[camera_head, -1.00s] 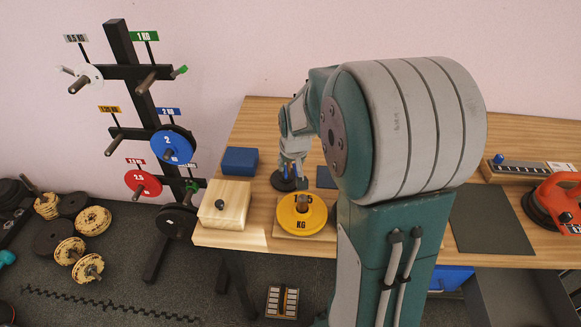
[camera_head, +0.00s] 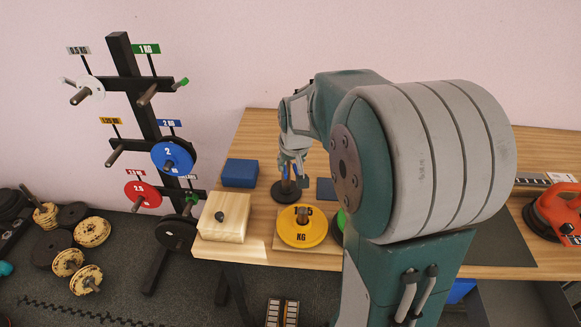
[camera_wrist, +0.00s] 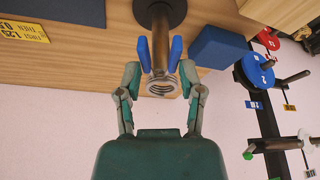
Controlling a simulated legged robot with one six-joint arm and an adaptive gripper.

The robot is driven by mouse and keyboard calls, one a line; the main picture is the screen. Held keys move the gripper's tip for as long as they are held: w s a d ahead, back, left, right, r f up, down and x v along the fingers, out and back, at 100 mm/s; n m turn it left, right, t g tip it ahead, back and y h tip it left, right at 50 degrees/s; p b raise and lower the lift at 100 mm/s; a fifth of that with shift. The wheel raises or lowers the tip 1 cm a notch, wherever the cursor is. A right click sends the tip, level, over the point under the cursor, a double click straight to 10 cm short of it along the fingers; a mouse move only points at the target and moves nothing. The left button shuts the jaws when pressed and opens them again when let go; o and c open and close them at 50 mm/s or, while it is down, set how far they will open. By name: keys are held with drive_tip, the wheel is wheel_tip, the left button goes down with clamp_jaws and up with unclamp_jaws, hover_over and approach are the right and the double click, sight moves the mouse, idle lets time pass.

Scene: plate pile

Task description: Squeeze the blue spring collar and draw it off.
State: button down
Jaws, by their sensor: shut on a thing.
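The blue spring collar (camera_wrist: 162,85) is a silver coil with two blue grip tabs. In the wrist view it sits at the near end of a brown-grey post (camera_wrist: 160,22) rising from a round black base. My gripper (camera_wrist: 161,74) has one finger outside each blue tab and is shut on them. I cannot tell whether the coil is still around the post's end. In the head view my gripper (camera_head: 291,165) is above the black base (camera_head: 285,191), and the collar is too small to make out clearly.
A blue block (camera_head: 239,173), a wooden box with a dark knob (camera_head: 222,230) and a yellow plate on a peg (camera_head: 302,232) stand close by on the table. A rack with coloured plates (camera_head: 173,157) is left. An orange tool (camera_head: 558,212) lies far right.

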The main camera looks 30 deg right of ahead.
drive_tip(key=shift+r, duration=1.6)
drive_tip(key=shift+s, duration=0.15)
